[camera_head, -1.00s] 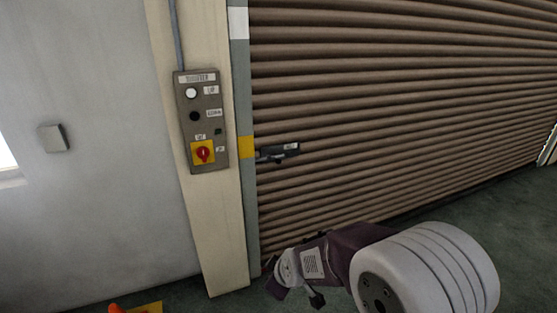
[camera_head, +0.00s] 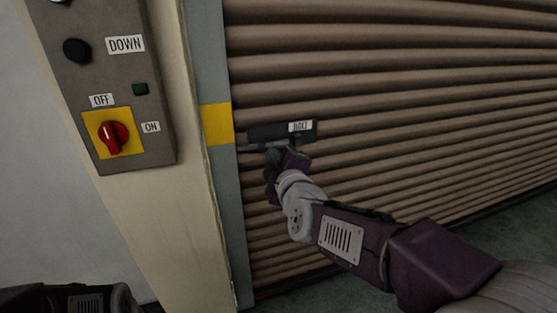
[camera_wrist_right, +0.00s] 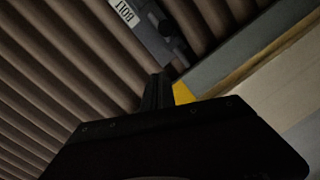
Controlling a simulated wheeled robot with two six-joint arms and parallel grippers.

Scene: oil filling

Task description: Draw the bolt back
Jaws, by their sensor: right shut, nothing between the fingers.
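The bolt (camera_head: 265,133) is a dark plate with a white label, fixed on the brown roller door near its left edge. A thin rod runs from under it leftward to the grey door frame. My right gripper (camera_head: 285,158) is just below the plate, shut and empty, and hides part of the rod. In the right wrist view the bolt's plate (camera_wrist_right: 150,30) reads BOLT and has a dark knob beside it. The shut fingers (camera_wrist_right: 158,90) point at that end; whether they touch it I cannot tell. Part of my left arm shows at the lower left, its gripper out of frame.
A grey control box (camera_head: 110,85) with a DOWN button and a red OFF/ON switch (camera_head: 113,135) is on the cream post left of the door. The grey frame (camera_head: 222,190) with a yellow band stands between. The door front to the right is clear.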

